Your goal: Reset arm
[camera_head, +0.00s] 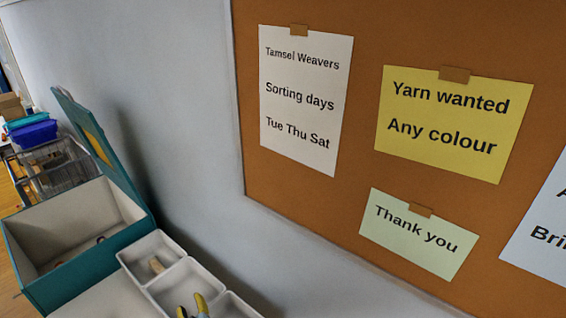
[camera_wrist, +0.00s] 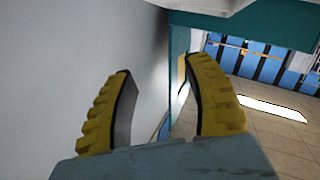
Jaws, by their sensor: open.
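My gripper (camera_wrist: 160,100) shows in the wrist view with its two yellow ribbed fingers spread apart and nothing between them. A pale wall lies to the left of the fingers and a teal panel with a yellow patch lies beyond the right one. The rest of my arm is out of view.
An open teal box (camera_head: 75,277) with a raised lid (camera_head: 95,140) stands left of the tray. Behind it are a wire basket (camera_head: 65,180) and a blue bin (camera_head: 34,133). A cork board (camera_head: 360,90) with paper notices hangs on the wall close by.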

